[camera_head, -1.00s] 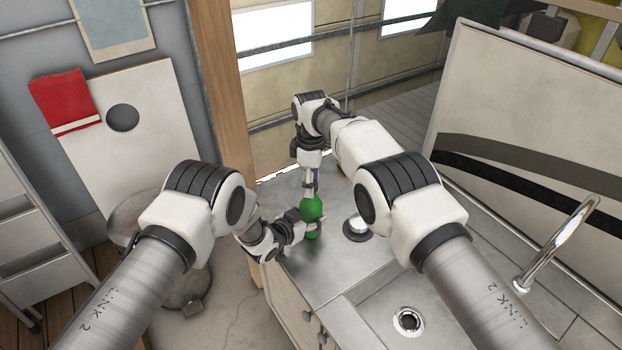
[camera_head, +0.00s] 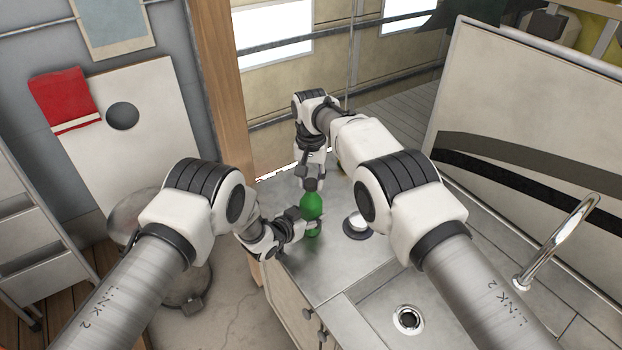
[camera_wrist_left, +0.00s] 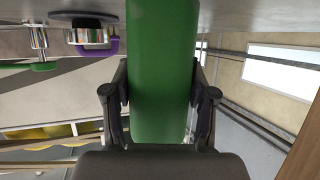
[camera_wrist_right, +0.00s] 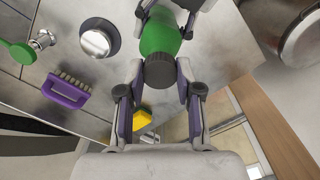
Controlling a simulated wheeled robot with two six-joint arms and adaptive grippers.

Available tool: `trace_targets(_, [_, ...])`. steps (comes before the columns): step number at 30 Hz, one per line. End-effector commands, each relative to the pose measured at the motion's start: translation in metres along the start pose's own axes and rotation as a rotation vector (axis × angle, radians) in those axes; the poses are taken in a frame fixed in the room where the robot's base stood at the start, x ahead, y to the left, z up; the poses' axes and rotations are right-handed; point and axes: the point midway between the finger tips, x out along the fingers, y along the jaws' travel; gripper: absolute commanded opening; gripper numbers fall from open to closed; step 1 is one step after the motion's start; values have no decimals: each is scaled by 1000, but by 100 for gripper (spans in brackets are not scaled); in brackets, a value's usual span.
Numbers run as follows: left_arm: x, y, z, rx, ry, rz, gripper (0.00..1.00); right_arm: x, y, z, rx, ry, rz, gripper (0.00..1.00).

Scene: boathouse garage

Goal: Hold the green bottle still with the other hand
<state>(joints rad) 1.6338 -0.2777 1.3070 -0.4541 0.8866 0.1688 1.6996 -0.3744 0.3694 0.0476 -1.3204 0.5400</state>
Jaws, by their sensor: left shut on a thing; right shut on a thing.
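The green bottle (camera_head: 311,205) stands upright on the metal counter (camera_head: 330,272), near its left edge. My left gripper (camera_head: 312,228) is shut around the bottle's body from the side. In the left wrist view the green body (camera_wrist_left: 162,60) fills the space between both fingers. My right gripper (camera_head: 312,184) is above the bottle, pointing down. In the right wrist view its fingers are shut on the dark cap (camera_wrist_right: 160,71) at the top of the bottle. The lower part of the bottle is partly hidden by my left gripper.
A round metal-topped object (camera_head: 356,225) stands just right of the bottle. A purple brush (camera_wrist_right: 65,91), a green-handled item (camera_wrist_right: 18,52) and a yellow sponge (camera_wrist_right: 141,117) lie nearby. The sink drain (camera_head: 408,319) and faucet (camera_head: 560,240) are at the right.

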Motion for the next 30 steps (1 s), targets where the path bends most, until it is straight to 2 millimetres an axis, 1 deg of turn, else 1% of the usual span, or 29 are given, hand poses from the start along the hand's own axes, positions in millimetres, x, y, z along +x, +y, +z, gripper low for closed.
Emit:
trace_targets(4, [0,0,0,-2,-1,-1,0,1,0,1,8,-4,1,0])
trace_targets(5, [0,0,0,-2,-1,-1,0,1,0,1,8,-4,1,38])
trace_targets(6, [0,0,0,-2,-1,-1,0,1,0,1,7,-4,1,52])
trace_targets(7, [0,0,0,-1,-1,-1,0,1,0,1,7,-4,1,63])
trace_targets(16, [0,0,0,-1,0,-1,0,0,0,0,6,-2,1,64])
trace_targets(20, [0,0,0,-1,0,-1,0,-8,0,0,6,0,0,64])
trace_targets(23, [0,0,0,-1,0,-1,0,-24,0,0,6,3,0,64])
trace_targets(26, [0,0,0,-1,-1,-1,0,-46,0,0,6,2,-1,64])
trace_targets(30, [0,0,0,-1,-1,-1,0,-81,0,0,6,2,-1,64])
